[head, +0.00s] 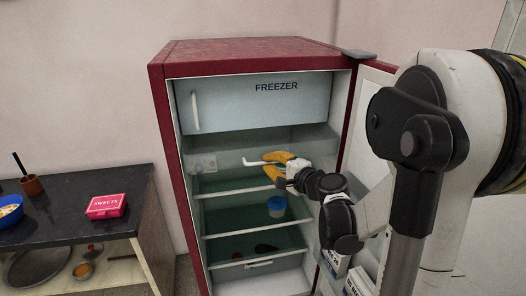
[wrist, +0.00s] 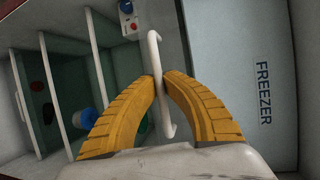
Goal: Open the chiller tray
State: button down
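The chiller tray (head: 232,157) is the pale panel just under the freezer compartment inside the open red fridge. It also shows in the wrist view (wrist: 174,38), where the picture is turned sideways. Its white bar handle (head: 252,163) stands out from its front; the handle also shows in the wrist view (wrist: 153,52). My gripper (head: 268,163) is at the handle, with one yellow finger on each side. In the wrist view the fingertips (wrist: 161,77) close in on the bar and appear to touch it. My fingers hide part of the tray front.
The freezer door (head: 245,105) is shut above the tray. Shelves below hold a blue tub (head: 277,207) and dark items. The fridge door (head: 365,125) stands open at right, beside my arm. A counter (head: 60,222) with a pink sweets box (head: 106,206) is at left.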

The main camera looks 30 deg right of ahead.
jog(key=s+a, duration=0.1)
jog(key=s, duration=0.5)
jog(key=shift+a, duration=0.4)
jog(key=c, duration=1.8)
grip_release()
jog(key=shift+s, duration=0.1)
jog(key=v, duration=1.2)
